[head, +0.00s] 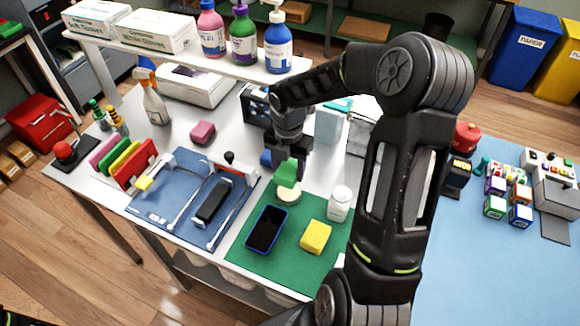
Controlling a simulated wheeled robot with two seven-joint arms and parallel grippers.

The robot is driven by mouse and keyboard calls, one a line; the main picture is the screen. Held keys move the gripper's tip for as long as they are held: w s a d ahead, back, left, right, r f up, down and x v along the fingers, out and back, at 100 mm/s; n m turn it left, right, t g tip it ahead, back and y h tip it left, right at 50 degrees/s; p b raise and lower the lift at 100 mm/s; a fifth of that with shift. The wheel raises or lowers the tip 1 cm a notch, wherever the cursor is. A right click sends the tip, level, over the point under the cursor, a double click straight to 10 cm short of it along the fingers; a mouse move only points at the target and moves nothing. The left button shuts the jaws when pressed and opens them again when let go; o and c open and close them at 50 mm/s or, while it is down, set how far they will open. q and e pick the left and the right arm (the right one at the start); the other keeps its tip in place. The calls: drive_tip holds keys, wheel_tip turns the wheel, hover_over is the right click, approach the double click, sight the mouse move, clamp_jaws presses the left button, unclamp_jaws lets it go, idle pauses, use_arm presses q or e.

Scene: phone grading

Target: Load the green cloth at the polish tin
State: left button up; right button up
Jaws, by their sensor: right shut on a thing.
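My right gripper (288,163) reaches down from the large black arm and is shut on the green cloth (287,173). The cloth hangs below the fingers, right over the pale round polish tin (289,194). The tin stands at the back edge of the green mat (285,265). The cloth hides the back of the tin, and I cannot tell whether the two touch. My left gripper is not in view.
On the green mat are a dark phone-like tray (266,229), a yellow sponge (315,237) and a white bottle (339,204). A blue mat with a clamp frame (180,203) lies to the left. A pink block (202,132) sits behind.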

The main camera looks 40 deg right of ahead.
sight(289, 192)
drive_tip(key=shift+f, duration=0.15)
wheel_tip(289, 192, down, 4)
drive_tip(key=b, duration=0.3)
drive_tip(key=shift+r, duration=0.2)
drive_tip(key=shift+f+b, duration=1.05)
drive_tip(key=shift+b, duration=0.1)
drive_tip(key=shift+f+b, duration=0.3)
drive_tip(key=shift+f, duration=0.2)
idle(1.7)
drive_tip(key=shift+r, duration=0.1)
wheel_tip(289, 192, up, 6)
drive_tip(key=p, duration=0.6)
drive_tip(key=shift+r, duration=0.2)
drive_tip(key=shift+r+p, duration=0.2)
drive_tip(key=shift+p, duration=0.1)
drive_tip(key=shift+r, duration=0.1)
